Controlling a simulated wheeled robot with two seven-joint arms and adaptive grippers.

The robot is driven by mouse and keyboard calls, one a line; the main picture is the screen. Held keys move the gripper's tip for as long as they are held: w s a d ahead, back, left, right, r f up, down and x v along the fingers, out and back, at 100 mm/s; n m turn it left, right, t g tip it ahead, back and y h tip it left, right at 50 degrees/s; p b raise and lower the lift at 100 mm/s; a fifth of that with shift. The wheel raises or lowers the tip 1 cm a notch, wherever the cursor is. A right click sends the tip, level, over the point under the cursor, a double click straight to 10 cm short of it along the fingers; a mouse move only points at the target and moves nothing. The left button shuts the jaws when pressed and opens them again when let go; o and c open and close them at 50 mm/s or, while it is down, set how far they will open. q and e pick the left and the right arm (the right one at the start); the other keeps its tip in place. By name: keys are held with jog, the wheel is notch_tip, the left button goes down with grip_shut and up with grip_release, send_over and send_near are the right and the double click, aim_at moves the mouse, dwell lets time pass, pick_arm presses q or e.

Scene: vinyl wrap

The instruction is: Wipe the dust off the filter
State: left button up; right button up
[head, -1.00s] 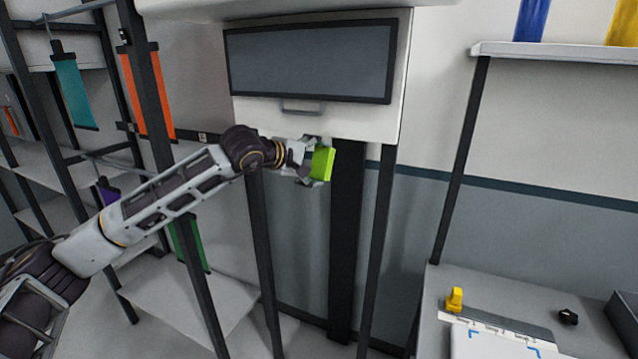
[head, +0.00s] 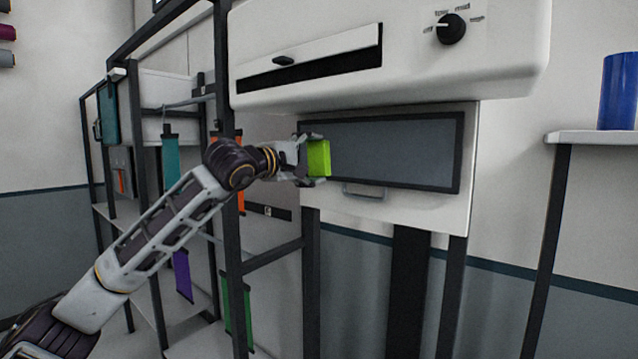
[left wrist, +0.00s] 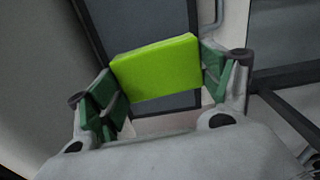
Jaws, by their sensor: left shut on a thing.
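The filter (head: 400,150) is a flat grey panel in a dark frame on the front of a white machine; in the left wrist view its grey face (left wrist: 122,22) lies behind the sponge. My left gripper (head: 312,160) is shut on a bright green sponge-like block (head: 319,158), at the left end of the filter. The block also fills the middle of the left wrist view (left wrist: 156,68), between the fingers. I cannot tell whether the block touches the panel. Dust is not clearly visible. My right gripper is not in view.
A handle (head: 364,190) sits under the filter. A slot and a black knob (head: 451,29) are on the machine above. A dark rack with hanging coloured strips (head: 182,275) stands at left. A shelf with a blue cylinder (head: 618,92) is at right.

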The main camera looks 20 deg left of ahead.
aim_at(346, 154)
pick_arm(q)
jog(key=shift+s+a+r, duration=0.2)
jog(key=shift+a+r, duration=0.15)
jog(key=shift+r, duration=0.15)
jog(key=shift+w, duration=0.1)
jog(key=shift+p+x, duration=1.75)
jog(key=shift+x, duration=0.85)
jog(key=shift+w+d, duration=0.15)
jog(key=shift+w, duration=0.15)
jog(key=shift+p+x, duration=0.4)
jog(key=shift+x, duration=0.6)
jog(key=shift+s, duration=0.1)
jog(key=shift+s+d+f+b, duration=0.1)
jog(key=shift+s+d+b, duration=0.15)
jog(key=shift+d+b, duration=0.4)
jog(key=shift+s+d+b, duration=0.25)
jog(key=shift+d+b, duration=0.15)
jog(key=shift+d, duration=0.45)
